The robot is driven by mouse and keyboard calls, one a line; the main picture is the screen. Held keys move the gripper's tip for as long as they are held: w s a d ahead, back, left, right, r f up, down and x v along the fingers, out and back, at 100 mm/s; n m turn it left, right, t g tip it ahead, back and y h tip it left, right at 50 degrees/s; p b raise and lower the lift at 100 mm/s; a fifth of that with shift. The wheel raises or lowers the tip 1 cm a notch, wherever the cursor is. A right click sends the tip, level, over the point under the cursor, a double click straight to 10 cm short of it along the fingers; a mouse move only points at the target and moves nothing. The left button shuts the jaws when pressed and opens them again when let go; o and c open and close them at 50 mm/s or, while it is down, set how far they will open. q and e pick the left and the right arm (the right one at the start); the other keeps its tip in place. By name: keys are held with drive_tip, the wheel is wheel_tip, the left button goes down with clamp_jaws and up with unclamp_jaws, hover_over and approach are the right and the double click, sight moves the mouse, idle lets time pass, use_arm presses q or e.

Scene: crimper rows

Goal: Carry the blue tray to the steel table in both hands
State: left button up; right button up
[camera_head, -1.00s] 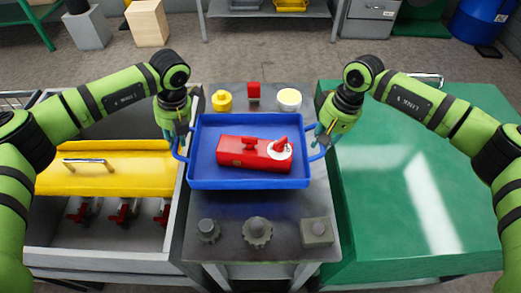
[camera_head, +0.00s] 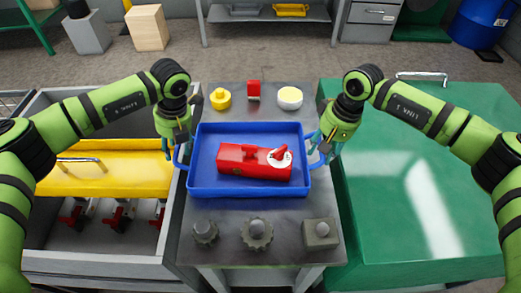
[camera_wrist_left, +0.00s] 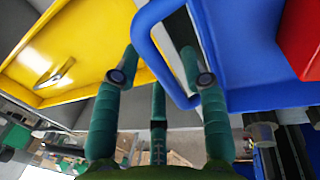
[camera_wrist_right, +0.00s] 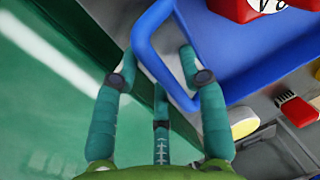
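The blue tray (camera_head: 250,191) appears to rest level on the steel table (camera_head: 282,262). It carries a red box-like tool (camera_head: 240,160) with a round white dial. My left gripper (camera_head: 170,148) is at the tray's left handle, and the left wrist view shows its fingers (camera_wrist_left: 158,60) apart with the blue handle (camera_wrist_left: 145,45) between them. My right gripper (camera_head: 323,142) is at the right handle, and the right wrist view shows its fingers (camera_wrist_right: 157,65) apart on either side of that handle (camera_wrist_right: 143,50). The tray's underside is hidden.
Behind the tray stand a yellow knob (camera_head: 221,98), a red block (camera_head: 254,91) and a white-topped yellow cylinder (camera_head: 290,98). Grey knobbed parts (camera_head: 256,232) stand in front. A grey bin (camera_head: 100,252) with a yellow panel (camera_head: 120,165) is left, a green surface (camera_head: 400,180) right.

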use_arm(q)
drive_tip(key=shift+r, duration=0.1)
use_arm(e)
drive_tip(key=shift+r, duration=0.25)
use_arm(q)
wheel_tip(320, 180, up, 12)
drive_tip(key=d, duration=0.2)
drive_tip(key=shift+d, duration=0.2)
use_arm(e)
wheel_tip(320, 180, up, 11)
drive_tip(key=d, duration=0.2)
drive_tip(key=shift+d+r, duration=0.15)
drive_tip(key=shift+r, duration=0.05)
